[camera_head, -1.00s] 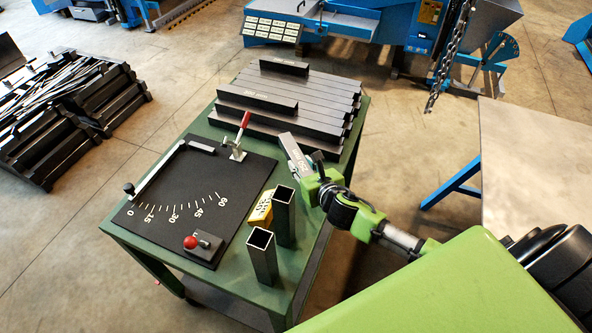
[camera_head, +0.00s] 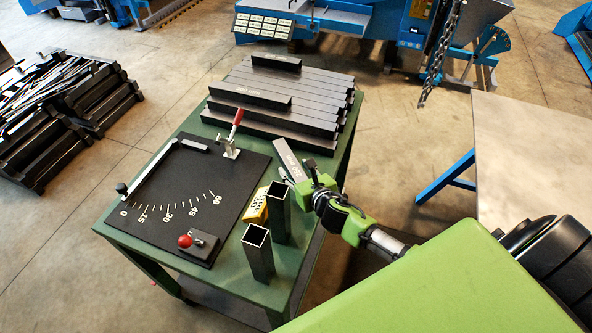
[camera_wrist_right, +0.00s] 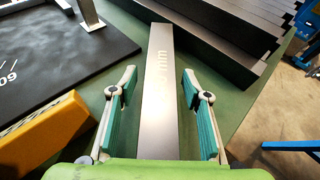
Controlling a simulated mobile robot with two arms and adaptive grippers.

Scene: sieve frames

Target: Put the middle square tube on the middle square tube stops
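A grey square tube with a printed mm label (camera_head: 287,158) lies at the right edge of the green table; it also shows in the right wrist view (camera_wrist_right: 158,90). I cannot tell for sure whether it is the middle one. My right gripper (camera_head: 307,172) is at its near end. In the wrist view the teal finger pads (camera_wrist_right: 158,110) stand on both sides of the tube, with a gap at each. The black angle plate (camera_head: 180,225) carries a long light bar (camera_head: 150,174) and a short bar (camera_head: 194,145), perhaps the stops. My left gripper is not seen.
Long dark tubes (camera_head: 313,95) lie at the table's back, with two labelled shorter tubes (camera_head: 249,95) on them. Two open tubes (camera_head: 259,256) stand upright near the front, by a yellow block (camera_head: 255,206). A red-handled clamp (camera_head: 235,123) and red knob (camera_head: 185,241) rise from the plate.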

